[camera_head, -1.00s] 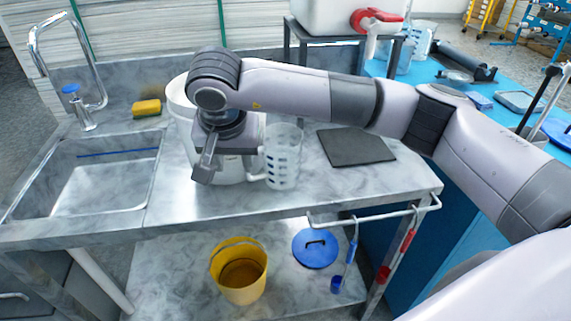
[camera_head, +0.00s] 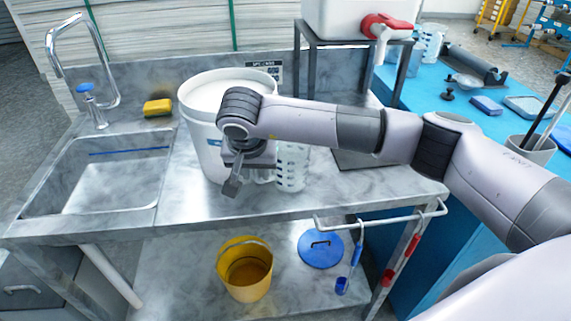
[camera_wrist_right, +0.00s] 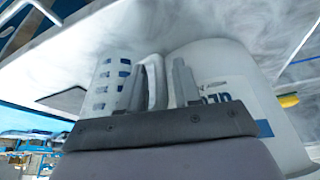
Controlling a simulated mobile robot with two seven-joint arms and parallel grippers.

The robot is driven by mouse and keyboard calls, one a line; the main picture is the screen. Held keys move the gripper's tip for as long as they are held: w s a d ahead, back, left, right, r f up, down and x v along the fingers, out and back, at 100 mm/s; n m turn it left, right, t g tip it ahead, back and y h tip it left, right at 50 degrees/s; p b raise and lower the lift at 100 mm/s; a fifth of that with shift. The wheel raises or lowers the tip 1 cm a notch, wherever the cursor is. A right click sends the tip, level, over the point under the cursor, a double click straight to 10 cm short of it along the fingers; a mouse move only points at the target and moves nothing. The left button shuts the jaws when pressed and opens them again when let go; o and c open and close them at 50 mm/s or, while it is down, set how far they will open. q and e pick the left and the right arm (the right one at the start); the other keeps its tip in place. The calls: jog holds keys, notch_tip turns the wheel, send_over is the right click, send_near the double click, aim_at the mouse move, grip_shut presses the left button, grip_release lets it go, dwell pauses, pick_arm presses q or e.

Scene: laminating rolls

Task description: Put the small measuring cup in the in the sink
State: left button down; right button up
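A clear measuring cup with blue markings (camera_head: 291,168) stands on the steel counter beside a large white bucket, partly hidden by my right arm. In the right wrist view the cup (camera_wrist_right: 107,85) is at the left, with its pale handle (camera_wrist_right: 153,80) showing at the fingers. My right gripper (camera_head: 233,184) is in front of the bucket, left of the cup. In the wrist view its fingers (camera_wrist_right: 158,90) are apart, with the handle seen between them; I cannot tell whether they touch it. The sink (camera_head: 110,180) is at the left and looks empty. My left gripper is not in view.
The white bucket (camera_head: 200,150) stands between cup and sink. A tap (camera_head: 85,60) and yellow sponge (camera_head: 158,107) are behind the sink. A dark mat (camera_head: 358,160) lies right of the cup. A yellow bucket (camera_head: 245,270) and blue lid (camera_head: 321,250) are on the lower shelf.

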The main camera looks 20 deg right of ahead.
grip_shut()
jog(key=shift+r, duration=0.1)
